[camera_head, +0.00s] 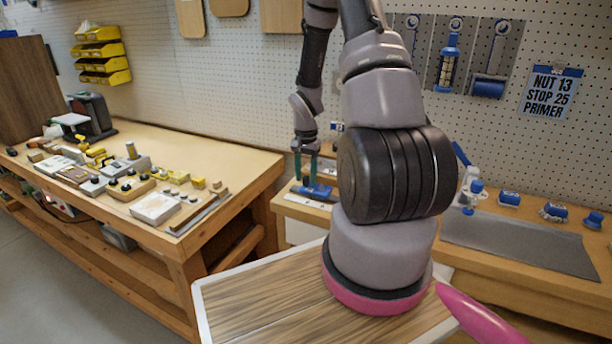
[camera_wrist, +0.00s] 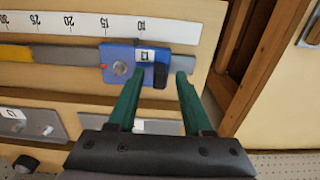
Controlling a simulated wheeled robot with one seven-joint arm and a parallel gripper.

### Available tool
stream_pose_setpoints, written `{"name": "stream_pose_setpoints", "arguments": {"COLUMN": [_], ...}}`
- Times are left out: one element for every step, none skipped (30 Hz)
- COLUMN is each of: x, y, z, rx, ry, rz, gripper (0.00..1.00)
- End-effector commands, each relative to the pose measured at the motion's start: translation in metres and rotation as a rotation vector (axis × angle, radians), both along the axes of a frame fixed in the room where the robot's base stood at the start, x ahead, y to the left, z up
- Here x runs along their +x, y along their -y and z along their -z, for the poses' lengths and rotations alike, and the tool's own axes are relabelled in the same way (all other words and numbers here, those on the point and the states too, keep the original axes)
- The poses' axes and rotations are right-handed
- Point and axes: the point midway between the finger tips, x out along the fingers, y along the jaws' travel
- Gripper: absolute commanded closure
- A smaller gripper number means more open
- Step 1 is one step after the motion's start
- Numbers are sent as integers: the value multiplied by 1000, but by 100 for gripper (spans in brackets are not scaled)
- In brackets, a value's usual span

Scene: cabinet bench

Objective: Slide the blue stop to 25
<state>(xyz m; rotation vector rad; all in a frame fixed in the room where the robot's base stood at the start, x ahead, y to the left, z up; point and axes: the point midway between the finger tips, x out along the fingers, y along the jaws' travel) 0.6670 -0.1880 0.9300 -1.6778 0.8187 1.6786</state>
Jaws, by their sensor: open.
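The blue stop (camera_wrist: 120,62) sits on a grey rail (camera_wrist: 80,57) in the wrist view, below a white number scale (camera_wrist: 90,25). The scale reads 10 near the stop's right part, then 15, 20, 25 and 30 leftward. The stop lies near 10 to 15; its exact reading is unclear. My gripper (camera_wrist: 161,72) is open, its green fingers either side of the stop's black tab (camera_wrist: 160,75). The left finger overlaps the blue body; I cannot tell whether either finger touches. In the head view, my gripper (camera_head: 305,166) is just above the blue stop (camera_head: 318,190).
Metal plates (camera_wrist: 40,123) lie below the rail. Small parts crowd the left bench (camera_head: 250,160).

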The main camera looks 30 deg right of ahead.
Motion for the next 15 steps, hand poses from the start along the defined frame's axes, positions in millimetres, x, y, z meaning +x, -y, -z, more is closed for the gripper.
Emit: {"name": "stream_pose_setpoints", "arguments": {"x": [0,0,0,0,0,0,0,0,0,0,0,0,0,0,0], "y": [0,0,0,0,0,0,0,0,0,0,0,0,0,0,0], "z": [0,0,0,0,0,0,0,0,0,0,0,0,0,0,0], "rx": [0,-1,-1,-1,-1,-1,-1,-1,0,0,0,0,0,0,0], "ry": [0,1,1,1,1,1,1,1,0,0,0,0,0,0,0], "rz": [0,0,0,0,0,0,0,0,0,0,0,0,0,0,0], "gripper": [50,50,50,50,50,50,58,69,84,96,100,100,100,100,100]}}
